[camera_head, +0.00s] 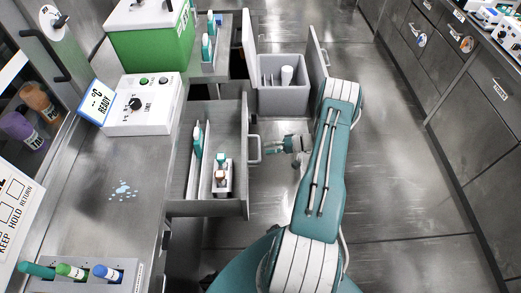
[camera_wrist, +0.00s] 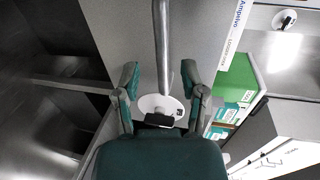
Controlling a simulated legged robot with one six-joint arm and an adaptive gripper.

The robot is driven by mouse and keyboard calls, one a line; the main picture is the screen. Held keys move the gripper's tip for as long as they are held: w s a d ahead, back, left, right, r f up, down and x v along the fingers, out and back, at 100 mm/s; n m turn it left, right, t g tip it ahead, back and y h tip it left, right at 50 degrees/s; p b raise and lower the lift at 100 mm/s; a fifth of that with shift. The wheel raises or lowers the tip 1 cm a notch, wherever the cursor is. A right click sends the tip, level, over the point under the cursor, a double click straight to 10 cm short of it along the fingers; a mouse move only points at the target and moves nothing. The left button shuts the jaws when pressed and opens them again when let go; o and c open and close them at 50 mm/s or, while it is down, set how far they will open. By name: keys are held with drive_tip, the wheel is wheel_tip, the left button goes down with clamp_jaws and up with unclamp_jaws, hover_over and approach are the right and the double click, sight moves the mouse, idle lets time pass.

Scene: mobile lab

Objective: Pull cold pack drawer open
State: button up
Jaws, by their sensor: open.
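A steel drawer (camera_head: 244,180) stands pulled out from the left counter. Its bar handle (camera_head: 254,150) is on the front, facing my gripper (camera_head: 274,145). I cannot read a cold pack label on it in the head view. In the wrist view my gripper (camera_wrist: 160,88) is open, with a finger on each side of the long bar handle (camera_wrist: 161,45). The fingers look apart from the bar. A white round tag with a black piece (camera_wrist: 160,108) shows between the fingers.
A white control box (camera_head: 140,105) and a green box (camera_head: 150,45) sit on the left counter. Steel cabinets (camera_head: 480,100) line the right. The floor (camera_head: 390,190) between is clear.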

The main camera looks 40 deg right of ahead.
drive_tip(key=v, duration=0.8)
drive_tip(key=shift+f, duration=0.1)
drive_tip(key=w+a+r+n+g+h, duration=0.1)
drive_tip(key=w+a+r+g+h, duration=0.15)
drive_tip(key=a+r, duration=0.4)
drive_tip(key=w+a+r+n+g+h, duration=0.1)
drive_tip(key=a+r+n+g, duration=0.2)
drive_tip(key=r, duration=0.7)
drive_tip(key=w+a+r+g+h, duration=0.1)
drive_tip(key=a+r+g, duration=0.2)
drive_tip(key=a+r, duration=0.45)
drive_tip(key=s+a+r+n+t+h, duration=0.3)
drive_tip(key=s+a+r+t+h, duration=0.2)
drive_tip(key=s+a+r, duration=1)
drive_tip(key=shift+s+a+r+h, duration=0.2)
drive_tip(key=shift+s+r+h, duration=0.65)
drive_tip(key=shift+h, duration=0.7)
